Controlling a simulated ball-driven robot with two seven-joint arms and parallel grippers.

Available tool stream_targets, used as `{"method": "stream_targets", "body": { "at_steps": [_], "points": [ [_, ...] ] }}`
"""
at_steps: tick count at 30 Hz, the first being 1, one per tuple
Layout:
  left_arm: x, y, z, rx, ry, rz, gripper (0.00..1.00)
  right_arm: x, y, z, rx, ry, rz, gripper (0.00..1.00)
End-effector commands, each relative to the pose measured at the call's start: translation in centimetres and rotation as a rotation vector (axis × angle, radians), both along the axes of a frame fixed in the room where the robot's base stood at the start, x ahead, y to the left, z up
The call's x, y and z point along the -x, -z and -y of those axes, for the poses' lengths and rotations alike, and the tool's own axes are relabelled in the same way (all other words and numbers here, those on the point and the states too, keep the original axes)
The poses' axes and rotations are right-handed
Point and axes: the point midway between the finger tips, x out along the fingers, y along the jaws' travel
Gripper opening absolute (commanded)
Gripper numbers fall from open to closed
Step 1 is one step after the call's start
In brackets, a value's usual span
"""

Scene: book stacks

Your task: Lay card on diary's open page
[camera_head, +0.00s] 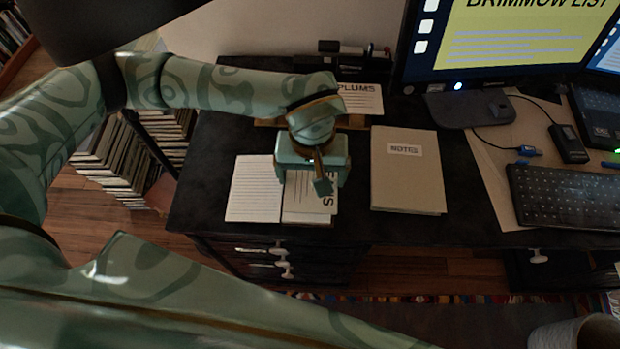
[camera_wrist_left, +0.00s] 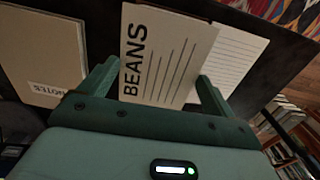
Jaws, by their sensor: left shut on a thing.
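The diary (camera_head: 254,190) lies open on the dark desk, with a lined left page in clear view. Its right page is mostly hidden under my left gripper (camera_head: 311,180) and the card. In the left wrist view the card (camera_wrist_left: 165,55) reads "BEANS" and sits between the two fingers of my left gripper (camera_wrist_left: 157,76). The diary's lined page (camera_wrist_left: 240,60) shows beside it. I cannot tell whether the card touches the page. My right gripper is out of view.
A closed "NOTES" book (camera_head: 408,180) lies right of the diary. A "PLUMS" card (camera_head: 362,98) is behind my gripper. A monitor (camera_head: 500,35) and keyboard (camera_head: 565,197) fill the right side. Bare desk shows between the diary and the notes book.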

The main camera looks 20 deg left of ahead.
Motion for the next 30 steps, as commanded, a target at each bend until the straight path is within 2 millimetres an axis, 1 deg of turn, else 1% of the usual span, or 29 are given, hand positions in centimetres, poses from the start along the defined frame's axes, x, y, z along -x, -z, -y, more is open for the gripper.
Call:
{"method": "stream_targets", "body": {
  "at_steps": [1, 5, 7, 12, 14, 19, 23, 24, 25, 30],
  "points": [
    [-0.3, 0.7, -0.2, 0.001, -0.003, -0.002, 0.69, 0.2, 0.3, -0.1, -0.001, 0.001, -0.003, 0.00],
    [-0.8, 1.2, -0.6, 0.000, -0.001, 0.000, 0.69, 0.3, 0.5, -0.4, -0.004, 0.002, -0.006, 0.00],
    [-1.1, 1.9, -0.9, 0.000, -0.003, -0.002, 0.69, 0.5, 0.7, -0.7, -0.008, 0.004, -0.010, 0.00],
    [-1.2, 4.8, -1.0, 0.000, -0.001, -0.004, 0.69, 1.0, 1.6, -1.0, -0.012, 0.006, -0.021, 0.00],
    [-1.2, 5.1, -1.0, 0.000, -0.001, -0.001, 0.69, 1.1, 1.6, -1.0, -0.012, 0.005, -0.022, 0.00],
    [-1.3, 4.8, -0.9, 0.000, 0.000, 0.002, 0.69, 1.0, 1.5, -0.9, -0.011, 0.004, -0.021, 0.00],
    [-1.3, 5.1, -0.9, 0.000, 0.000, 0.001, 0.69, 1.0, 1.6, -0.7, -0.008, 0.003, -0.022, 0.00],
    [-1.3, 5.2, -0.9, 0.001, 0.000, 0.001, 0.93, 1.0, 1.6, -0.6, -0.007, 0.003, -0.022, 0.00],
    [-1.3, 5.1, -0.9, 0.001, 0.000, 0.001, 1.00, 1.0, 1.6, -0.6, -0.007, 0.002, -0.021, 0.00],
    [-1.2, 5.1, -1.0, 0.000, -0.001, 0.001, 1.00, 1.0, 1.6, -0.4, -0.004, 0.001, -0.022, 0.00]
  ]
}}
